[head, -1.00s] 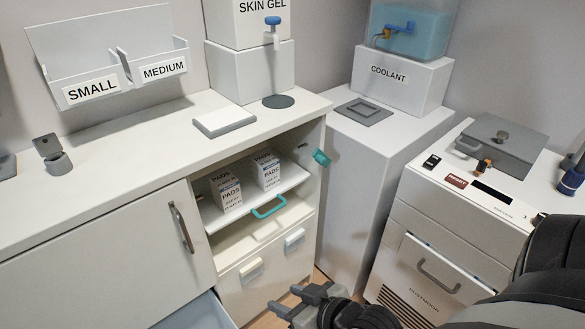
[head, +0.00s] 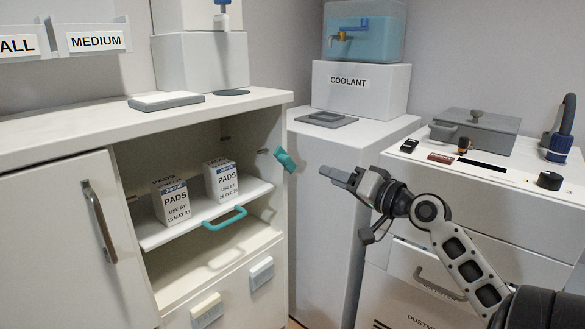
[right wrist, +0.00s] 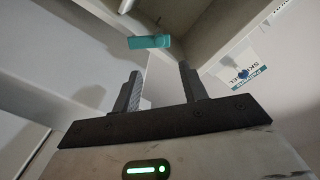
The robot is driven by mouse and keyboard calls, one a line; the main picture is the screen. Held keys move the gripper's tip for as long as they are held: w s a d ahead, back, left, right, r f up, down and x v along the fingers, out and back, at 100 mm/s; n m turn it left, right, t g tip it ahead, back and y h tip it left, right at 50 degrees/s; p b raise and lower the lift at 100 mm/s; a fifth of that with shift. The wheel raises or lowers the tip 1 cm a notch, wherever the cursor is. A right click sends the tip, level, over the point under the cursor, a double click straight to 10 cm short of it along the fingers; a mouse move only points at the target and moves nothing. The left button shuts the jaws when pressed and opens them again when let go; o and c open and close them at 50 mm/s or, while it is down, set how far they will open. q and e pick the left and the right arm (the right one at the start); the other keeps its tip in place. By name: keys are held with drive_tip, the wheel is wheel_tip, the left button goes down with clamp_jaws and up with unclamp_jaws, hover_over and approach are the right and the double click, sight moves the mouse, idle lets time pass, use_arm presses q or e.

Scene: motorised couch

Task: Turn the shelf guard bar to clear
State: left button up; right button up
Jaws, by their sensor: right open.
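The shelf guard bar appears to be the short teal piece (head: 285,160) at the right front edge of the open cabinet bay, tilted in the head view. It also shows in the right wrist view (right wrist: 150,42), ahead of the fingertips. My right gripper (head: 334,175) is just right of the teal piece, apart from it, pointing left towards the cabinet. In the right wrist view its two fingers (right wrist: 158,75) are spread with nothing between them. My left gripper is out of view.
Pads boxes (head: 171,201) stand on the shelf, which has a teal handle (head: 224,218) in front. A white pedestal (head: 335,190) with the coolant tank (head: 362,42) stands right of the cabinet. A white machine (head: 500,185) is further right.

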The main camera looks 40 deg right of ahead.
sight(288, 160)
drive_tip(key=w+b, duration=0.1)
drive_tip(key=w, duration=1.2)
drive_tip(key=shift+a, duration=0.2)
clamp_jaws()
